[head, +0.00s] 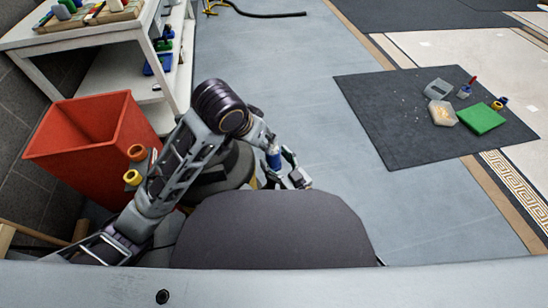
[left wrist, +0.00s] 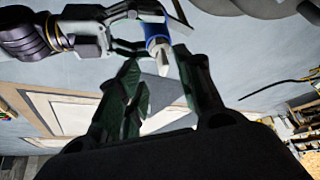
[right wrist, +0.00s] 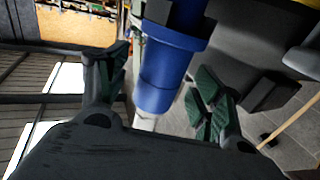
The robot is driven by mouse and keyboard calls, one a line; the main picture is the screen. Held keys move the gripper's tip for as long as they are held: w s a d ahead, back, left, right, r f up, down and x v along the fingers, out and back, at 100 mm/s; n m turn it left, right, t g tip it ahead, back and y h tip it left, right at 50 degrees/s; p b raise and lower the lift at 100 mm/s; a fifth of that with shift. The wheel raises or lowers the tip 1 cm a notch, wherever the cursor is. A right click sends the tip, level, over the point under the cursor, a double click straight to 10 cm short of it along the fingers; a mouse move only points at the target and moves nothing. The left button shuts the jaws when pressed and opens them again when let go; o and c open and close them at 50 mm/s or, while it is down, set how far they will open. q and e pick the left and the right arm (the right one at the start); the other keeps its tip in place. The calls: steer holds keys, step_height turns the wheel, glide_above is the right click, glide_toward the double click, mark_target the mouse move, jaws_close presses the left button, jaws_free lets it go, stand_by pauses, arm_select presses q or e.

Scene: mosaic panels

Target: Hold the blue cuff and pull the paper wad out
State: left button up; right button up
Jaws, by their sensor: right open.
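The blue cuff (right wrist: 166,75) stands large between the spread fingers of my right gripper (right wrist: 160,68) in the right wrist view; I cannot tell whether they touch it. A pale end, apparently the paper wad (right wrist: 145,122), shows at the cuff's lower end. In the left wrist view the cuff (left wrist: 157,30) is at the top, with a whitish part (left wrist: 160,52) below it. My left gripper (left wrist: 164,68) is open, its fingertips close to that whitish part. In the head view the cuff (head: 273,158) is small and partly covered by gripper parts.
An orange bin (head: 100,125) and a white table (head: 75,37) stand at the left. A dark mat (head: 400,125) on the right holds a green block (head: 482,118), a hexagonal piece (head: 442,112) and small tools. The grey floor between is clear.

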steer(key=shift+w+a, duration=0.3)
steer(key=shift+w, duration=0.15)
